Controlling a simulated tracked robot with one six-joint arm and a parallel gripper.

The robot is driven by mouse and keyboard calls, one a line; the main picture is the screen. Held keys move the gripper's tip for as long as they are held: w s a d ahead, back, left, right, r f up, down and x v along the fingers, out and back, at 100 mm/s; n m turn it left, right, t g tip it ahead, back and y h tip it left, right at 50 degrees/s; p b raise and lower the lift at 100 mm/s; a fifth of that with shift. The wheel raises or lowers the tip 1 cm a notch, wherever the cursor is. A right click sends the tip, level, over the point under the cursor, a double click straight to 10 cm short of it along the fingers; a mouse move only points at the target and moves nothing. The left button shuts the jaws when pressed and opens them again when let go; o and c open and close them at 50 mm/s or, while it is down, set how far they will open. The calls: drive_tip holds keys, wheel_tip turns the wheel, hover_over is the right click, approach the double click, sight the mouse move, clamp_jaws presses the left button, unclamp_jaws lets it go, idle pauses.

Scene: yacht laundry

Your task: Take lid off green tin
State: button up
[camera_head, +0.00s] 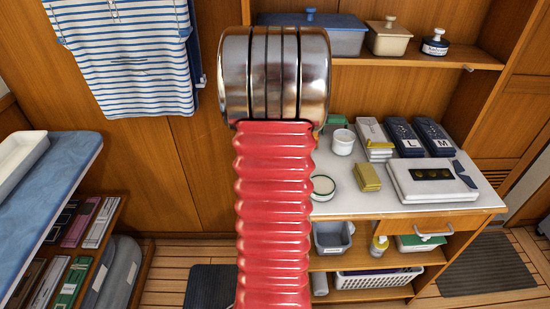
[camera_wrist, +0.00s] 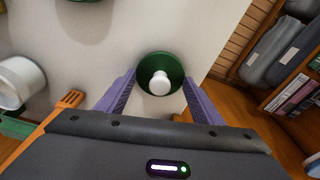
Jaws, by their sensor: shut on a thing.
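In the wrist view, a round green lid (camera_wrist: 148,64) with a white knob (camera_wrist: 159,84) sits between the two purple fingers of my gripper (camera_wrist: 160,92). In the head view, my red arm hides the gripper and lid. A round container (camera_head: 323,187) with a dark rim and pale inside stands on the worktop beside my arm; it may be the open green tin. A dark green edge (camera_wrist: 85,1) shows at the wrist view's top.
The white worktop (camera_head: 343,206) also holds a white pot (camera_head: 343,141), a yellow-olive box (camera_head: 367,177), a white flat case (camera_head: 430,182) and dark packs (camera_head: 404,138). An orange slotted tool (camera_wrist: 70,99) lies near my gripper. The worktop's edge lies close by, with floor beyond.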

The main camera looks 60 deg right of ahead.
drive_tip(key=shift+f, duration=0.45)
idle(0.4)
drive_tip(key=o, duration=0.8)
drive_tip(key=shift+o, duration=0.2)
drive_tip(key=shift+r, duration=0.2)
drive_tip(key=shift+r, duration=1.35)
drive_tip(key=shift+o, duration=0.6)
drive_tip(key=o, duration=0.5)
drive_tip(key=shift+c, duration=0.2)
drive_tip(key=shift+r, duration=0.15)
